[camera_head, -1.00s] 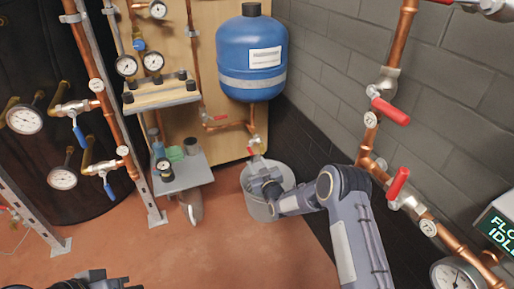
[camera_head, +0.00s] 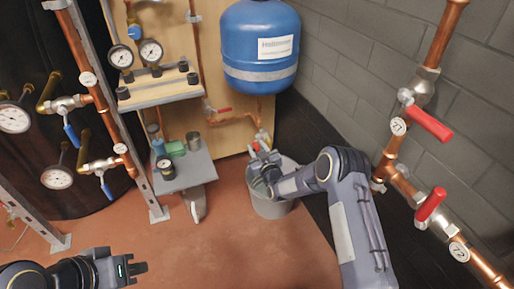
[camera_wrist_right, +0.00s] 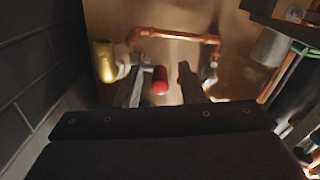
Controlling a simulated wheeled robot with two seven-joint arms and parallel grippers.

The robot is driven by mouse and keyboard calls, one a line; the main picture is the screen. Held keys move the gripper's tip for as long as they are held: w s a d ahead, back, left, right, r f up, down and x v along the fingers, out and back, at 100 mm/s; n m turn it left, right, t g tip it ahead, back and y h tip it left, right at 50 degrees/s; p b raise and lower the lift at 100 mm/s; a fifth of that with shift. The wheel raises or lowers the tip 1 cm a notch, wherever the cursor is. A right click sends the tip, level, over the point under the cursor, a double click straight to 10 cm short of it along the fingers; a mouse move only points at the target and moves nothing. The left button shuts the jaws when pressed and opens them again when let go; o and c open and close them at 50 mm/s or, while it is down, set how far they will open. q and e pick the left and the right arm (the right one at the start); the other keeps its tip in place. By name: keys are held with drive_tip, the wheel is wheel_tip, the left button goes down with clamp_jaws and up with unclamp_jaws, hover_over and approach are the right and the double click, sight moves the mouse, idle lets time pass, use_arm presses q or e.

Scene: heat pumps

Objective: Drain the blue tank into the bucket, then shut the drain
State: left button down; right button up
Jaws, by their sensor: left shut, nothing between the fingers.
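The blue tank (camera_head: 258,70) hangs on the wooden board in the head view. A copper pipe leads down from it to a drain valve (camera_head: 262,138) with a red handle, above the grey bucket (camera_head: 271,208) on the floor. My right gripper (camera_head: 262,157) is at the drain, over the bucket. In the right wrist view, its fingers (camera_wrist_right: 160,88) are apart, with a red handle end (camera_wrist_right: 160,79) between them; contact cannot be told. The handle is partly hidden in the head view. My left gripper (camera_head: 142,268) is shut and empty, low over the floor at lower left.
Red-handled valves (camera_head: 428,122) line the right wall. A grey shelf (camera_head: 186,176) with small items stands left of the bucket. The middle floor is clear.

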clamp_jaws()
drive_tip(key=shift+f, duration=0.15)
drive_tip(key=shift+w+a+f+t+y, duration=0.1)
drive_tip(key=shift+w+f+t+y, duration=0.25)
drive_tip(key=shift+t, duration=0.7)
drive_tip(key=shift+a+f+t+y, duration=0.1)
drive_tip(key=shift+f+t+y, duration=0.1)
drive_tip(key=shift+f+t, duration=0.65)
drive_tip(key=shift+w+f+t+y, duration=0.2)
drive_tip(key=shift+t+y, duration=0.05)
drive_tip(key=shift+t, duration=1.05)
drive_tip(key=shift+w, duration=0.1)
drive_tip(key=shift+o, duration=0.5)
unclamp_jaws()
